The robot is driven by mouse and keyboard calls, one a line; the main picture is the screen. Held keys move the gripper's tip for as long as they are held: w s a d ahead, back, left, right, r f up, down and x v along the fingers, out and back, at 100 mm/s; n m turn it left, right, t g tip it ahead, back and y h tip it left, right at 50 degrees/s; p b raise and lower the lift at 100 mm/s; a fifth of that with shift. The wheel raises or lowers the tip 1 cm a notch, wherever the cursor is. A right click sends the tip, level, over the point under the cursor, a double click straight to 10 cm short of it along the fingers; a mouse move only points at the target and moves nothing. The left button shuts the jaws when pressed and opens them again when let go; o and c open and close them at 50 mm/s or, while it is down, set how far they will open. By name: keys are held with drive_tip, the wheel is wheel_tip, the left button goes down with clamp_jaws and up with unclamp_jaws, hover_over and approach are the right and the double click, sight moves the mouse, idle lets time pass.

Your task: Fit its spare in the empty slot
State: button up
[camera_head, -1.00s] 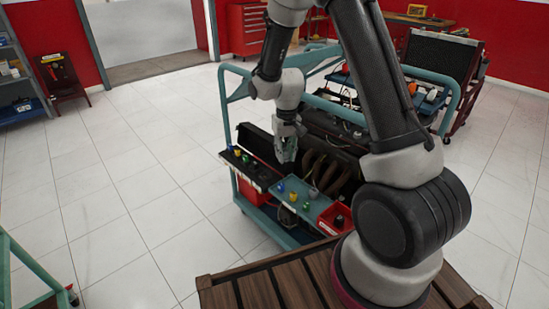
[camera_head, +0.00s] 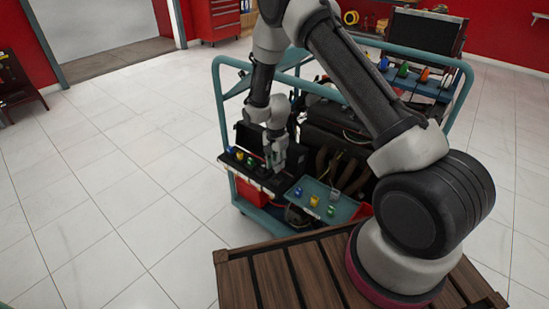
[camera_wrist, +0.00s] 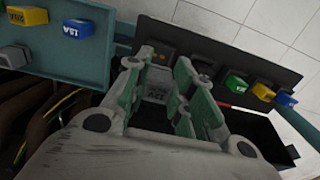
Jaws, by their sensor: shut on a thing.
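My gripper (camera_wrist: 164,60) is shut on a grey fuse (camera_wrist: 157,89), whose printed marking appears upside down in the wrist view. The head view shows my gripper (camera_head: 273,160) at the right part of a black fuse strip (camera_head: 262,181) on the engine trainer. In the wrist view the strip (camera_wrist: 215,46) runs just beyond my fingertips. Green (camera_wrist: 235,82), yellow (camera_wrist: 262,91) and blue (camera_wrist: 286,100) fuses sit in it to the right. A dark recess (camera_wrist: 204,63) lies between the green fuse and my fingers. I cannot tell whether the held fuse touches the strip.
A teal tray (camera_head: 346,212) beside the strip holds loose blue (camera_head: 298,192), yellow (camera_head: 314,201), green (camera_head: 331,210) and grey (camera_head: 334,194) pieces. Engine hoses and the teal frame rails (camera_head: 218,105) stand close to my arm. A wooden pallet-like surface (camera_head: 236,290) is in front.

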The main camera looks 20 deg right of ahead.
drive_tip(key=shift+f, duration=2.6)
drive_tip(key=shift+f, duration=0.9)
drive_tip(key=o, duration=1)
drive_tip(key=shift+r, duration=3.55)
drive_tip(key=shift+s, duration=0.15)
